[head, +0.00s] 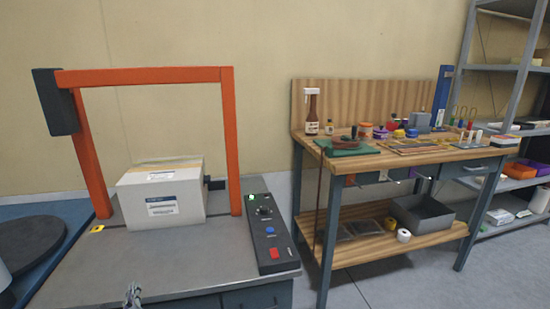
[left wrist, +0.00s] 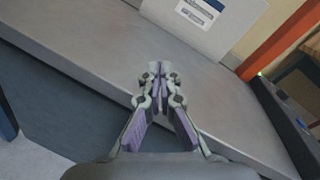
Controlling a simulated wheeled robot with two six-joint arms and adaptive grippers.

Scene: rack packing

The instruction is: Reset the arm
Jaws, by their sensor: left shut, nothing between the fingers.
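My left gripper (head: 133,296) shows at the bottom edge of the head view, low in front of the grey bench. In the left wrist view my left gripper (left wrist: 155,70) is shut with its fingertips together and nothing between them. It points toward the grey bench top (left wrist: 95,48), near its front edge. A white taped box (head: 162,195) with labels stands on the bench under an orange frame (head: 150,76), apart from the gripper. The box also shows at the top of the left wrist view (left wrist: 235,22). My right gripper is in neither view.
A control panel (head: 266,235) with buttons lies on the bench's right side. A wooden workbench (head: 345,158) with bottles and tools stands to the right, with a grey bin (head: 422,216) on its lower shelf. A metal shelf rack (head: 520,75) is at far right. The bench front is clear.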

